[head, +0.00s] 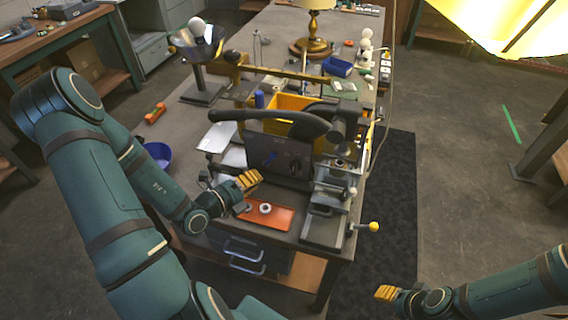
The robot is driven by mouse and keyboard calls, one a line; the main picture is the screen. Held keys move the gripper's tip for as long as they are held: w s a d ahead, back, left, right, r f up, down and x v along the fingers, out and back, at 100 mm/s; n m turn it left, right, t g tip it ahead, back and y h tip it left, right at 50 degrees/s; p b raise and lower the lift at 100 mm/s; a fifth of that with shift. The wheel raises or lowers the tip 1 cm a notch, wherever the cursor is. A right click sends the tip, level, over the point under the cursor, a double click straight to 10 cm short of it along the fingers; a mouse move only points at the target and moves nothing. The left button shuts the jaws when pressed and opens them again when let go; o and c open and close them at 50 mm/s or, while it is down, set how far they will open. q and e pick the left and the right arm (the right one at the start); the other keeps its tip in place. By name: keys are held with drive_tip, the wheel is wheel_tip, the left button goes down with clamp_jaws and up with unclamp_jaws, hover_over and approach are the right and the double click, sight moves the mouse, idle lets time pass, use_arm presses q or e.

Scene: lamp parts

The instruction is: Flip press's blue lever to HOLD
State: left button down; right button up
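The press shows as a dark upright panel (285,168) at the front of the bench, with a long black handle (262,116) across its top. A small blue lever (270,157) sits on the panel's face, tilted; its markings are too small to read. My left gripper (246,182) is just below and left of the lever, apart from it, with its yellow pads near the panel's lower left. Its finger gap is not clear. My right gripper (387,293) is low at the right, off the bench, far from the press; its finger gap is also unclear.
An orange tray (280,222) with a white ring (265,208) lies below the panel. A vise-like fixture with a yellow knob (373,227) stands to the right. A yellow bin (290,103) is behind the press. The floor by my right gripper is clear.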

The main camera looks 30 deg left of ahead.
sight(287, 158)
use_arm(q)
drive_tip(key=b+x, duration=0.1)
drive_tip(key=x, duration=0.9)
drive_tip(key=shift+d+f, duration=0.1)
drive_tip(key=shift+d, duration=0.05)
idle(0.3)
drive_tip(key=shift+a+r+n+p, duration=0.2)
drive_tip(key=shift+r+n+p, duration=0.1)
drive_tip(key=shift+p, duration=0.15)
drive_tip(key=shift+s+a+r+t+p, duration=0.1)
drive_tip(key=shift+t+p, duration=0.2)
drive_tip(key=shift+p, duration=0.1)
